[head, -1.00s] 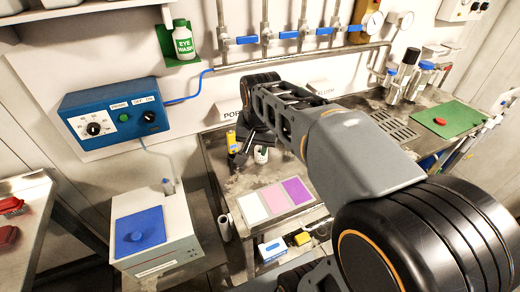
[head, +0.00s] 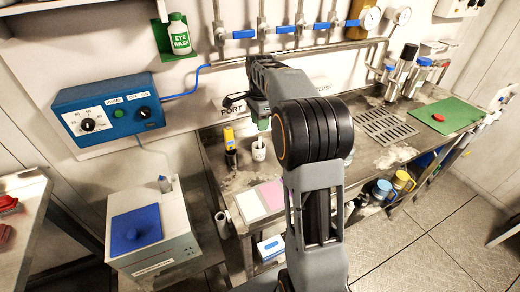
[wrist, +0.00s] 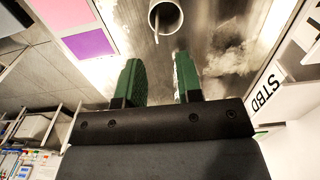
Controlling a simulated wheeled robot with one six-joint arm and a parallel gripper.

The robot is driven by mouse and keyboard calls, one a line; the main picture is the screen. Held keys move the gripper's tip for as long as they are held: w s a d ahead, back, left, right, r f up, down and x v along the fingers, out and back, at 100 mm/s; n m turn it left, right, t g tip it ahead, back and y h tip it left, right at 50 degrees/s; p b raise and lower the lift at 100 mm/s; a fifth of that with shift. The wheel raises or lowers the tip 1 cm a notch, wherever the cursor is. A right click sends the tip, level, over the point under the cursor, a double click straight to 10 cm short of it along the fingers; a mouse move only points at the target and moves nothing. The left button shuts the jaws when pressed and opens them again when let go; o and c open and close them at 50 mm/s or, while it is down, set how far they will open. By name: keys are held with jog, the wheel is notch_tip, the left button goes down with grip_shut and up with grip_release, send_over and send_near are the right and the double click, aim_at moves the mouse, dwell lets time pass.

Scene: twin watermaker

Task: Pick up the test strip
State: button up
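My gripper (wrist: 158,80) is open and empty in the wrist view, with its two green-padded fingers apart. A round pale cup (wrist: 165,15) is beyond the fingertips at the top edge, partly cut off. A thin pale strip (wrist: 156,27) stands in it and sticks out over its rim; it looks like the test strip. In the head view the white cup (head: 258,152) stands on the steel bench, just below my gripper (head: 263,124), which is small and partly hidden by my arm.
A yellow-topped dark bottle (head: 229,145) stands left of the cup. Coloured cards (head: 250,206) lie in front, partly behind my arm. The wall with the STBD label (wrist: 268,88) is close on the wrist view's right. A drain grate (head: 385,127) and green mat (head: 447,115) are farther right.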

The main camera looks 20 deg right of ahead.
aim_at(260, 138)
jog(key=shift+s+a+f, duration=0.1)
jog(key=shift+f, duration=1.65)
jog(key=shift+s+f, duration=0.1)
jog(key=shift+f, duration=1.65)
grip_shut()
